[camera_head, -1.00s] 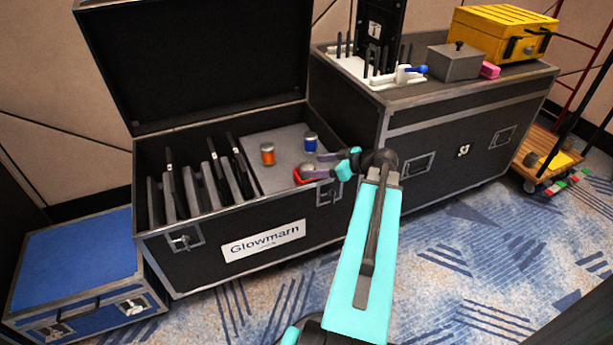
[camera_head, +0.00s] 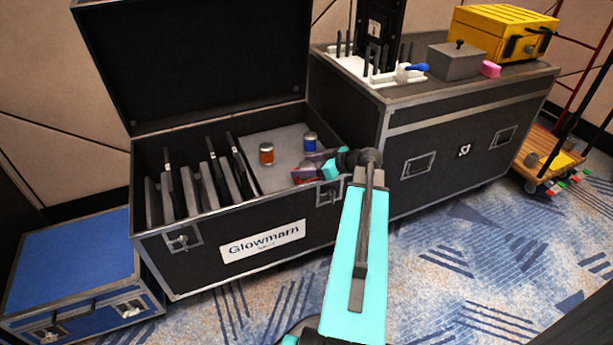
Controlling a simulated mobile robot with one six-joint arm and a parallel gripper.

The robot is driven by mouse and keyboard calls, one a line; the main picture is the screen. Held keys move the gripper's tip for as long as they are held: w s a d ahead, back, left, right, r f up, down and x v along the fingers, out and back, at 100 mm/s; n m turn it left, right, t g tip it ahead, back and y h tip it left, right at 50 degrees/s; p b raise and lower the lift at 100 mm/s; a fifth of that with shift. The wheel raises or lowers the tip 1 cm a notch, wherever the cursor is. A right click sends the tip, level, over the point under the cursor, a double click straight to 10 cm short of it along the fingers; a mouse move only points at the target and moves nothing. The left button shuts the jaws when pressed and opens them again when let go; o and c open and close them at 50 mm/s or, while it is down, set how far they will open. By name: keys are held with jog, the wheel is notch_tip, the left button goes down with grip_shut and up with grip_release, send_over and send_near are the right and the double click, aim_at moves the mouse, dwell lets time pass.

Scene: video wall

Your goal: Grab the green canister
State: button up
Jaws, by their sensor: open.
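I cannot make out a green canister in this view. An orange canister (camera_head: 266,154) and a blue canister (camera_head: 310,142) stand on the grey panel in the right part of the open black case. Something red (camera_head: 298,178) shows at the panel's front right, mostly covered by my gripper. My gripper (camera_head: 304,170) reaches in from the right over the case's front right corner, with its fingers around or just above the red thing; I cannot tell if they touch it. The gripper is open. It hides part of the panel behind it.
The black Glowmarn case (camera_head: 150,262) has its lid (camera_head: 190,65) raised at the back and upright slabs in its left part. A second black case (camera_head: 450,135) on the right carries a grey box (camera_head: 456,63) and a yellow box (camera_head: 500,32). A blue case (camera_head: 75,260) stands left.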

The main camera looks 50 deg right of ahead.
jog(key=shift+c, duration=0.4)
jog(key=c, duration=1.1)
jog(key=shift+r, duration=0.15)
notch_tip(320, 180, up, 10)
jog(key=p, duration=0.3)
